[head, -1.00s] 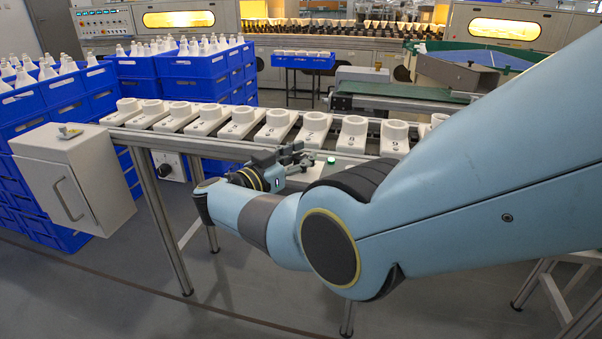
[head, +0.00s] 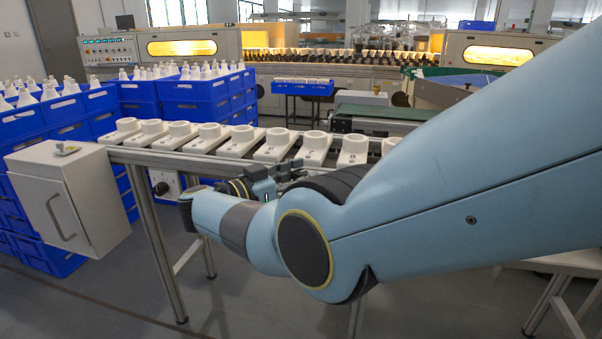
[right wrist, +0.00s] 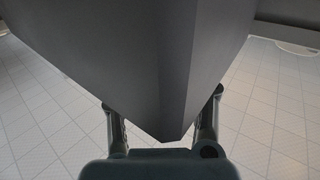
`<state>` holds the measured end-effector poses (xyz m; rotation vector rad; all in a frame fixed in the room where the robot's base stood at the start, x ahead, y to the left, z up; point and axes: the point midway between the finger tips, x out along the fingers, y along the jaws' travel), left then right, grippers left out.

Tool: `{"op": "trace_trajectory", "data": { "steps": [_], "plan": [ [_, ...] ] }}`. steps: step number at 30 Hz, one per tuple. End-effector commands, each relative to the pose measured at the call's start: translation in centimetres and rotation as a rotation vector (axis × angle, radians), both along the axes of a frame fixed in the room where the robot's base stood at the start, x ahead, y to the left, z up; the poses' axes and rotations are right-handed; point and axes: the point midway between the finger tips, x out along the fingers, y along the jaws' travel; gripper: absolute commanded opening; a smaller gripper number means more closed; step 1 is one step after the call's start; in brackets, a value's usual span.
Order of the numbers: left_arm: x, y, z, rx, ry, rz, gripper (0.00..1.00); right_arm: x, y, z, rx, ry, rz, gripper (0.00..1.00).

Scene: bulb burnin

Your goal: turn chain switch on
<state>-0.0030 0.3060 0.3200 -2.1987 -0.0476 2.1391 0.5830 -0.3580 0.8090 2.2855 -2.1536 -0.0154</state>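A black round knob (head: 161,188) sits on a small pale box under the left end of the conveyor in the head view; I take it as the chain switch. Its setting is too small to read. My right gripper (head: 288,170) is to the right of the knob, apart from it, beside the near edge of the conveyor. In the right wrist view my right gripper (right wrist: 163,105) has its two fingers spread, with no object visibly gripped. A large dark grey wedge-shaped surface fills the space above and between them; I cannot tell how near it is. My left gripper is not in view.
White holders (head: 236,142) line the conveyor. A grey cabinet (head: 85,195) with a handle hangs at its left end. Blue crates (head: 190,92) with white bulbs stand behind. Conveyor legs (head: 157,240) rise from open floor. My right arm hides much of the right side.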

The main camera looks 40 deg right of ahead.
Motion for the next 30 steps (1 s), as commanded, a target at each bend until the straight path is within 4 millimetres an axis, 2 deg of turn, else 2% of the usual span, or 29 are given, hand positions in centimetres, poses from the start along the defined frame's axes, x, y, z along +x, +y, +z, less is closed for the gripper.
{"op": "trace_trajectory", "data": {
  "steps": [1, 4, 13, 17, 22, 30],
  "plan": [
    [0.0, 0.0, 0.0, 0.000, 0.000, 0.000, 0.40, 0.1, -0.1, 0.1, -0.002, -0.002, 0.000, 0.44],
    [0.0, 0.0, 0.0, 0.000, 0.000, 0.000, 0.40, 0.1, -0.1, 0.2, -0.003, -0.004, 0.000, 0.55],
    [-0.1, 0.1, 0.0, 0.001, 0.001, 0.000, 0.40, 0.1, 0.2, 0.3, -0.004, -0.006, 0.000, 0.55],
    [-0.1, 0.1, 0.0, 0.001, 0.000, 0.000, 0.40, 0.1, 2.0, 0.3, -0.002, -0.006, 0.002, 0.55],
    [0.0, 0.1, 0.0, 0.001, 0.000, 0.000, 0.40, -0.1, 5.4, 0.3, -0.003, -0.003, 0.003, 0.55],
    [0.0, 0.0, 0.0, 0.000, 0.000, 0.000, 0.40, -0.3, 7.1, 0.3, -0.004, -0.004, 0.000, 0.55]
  ]
}}
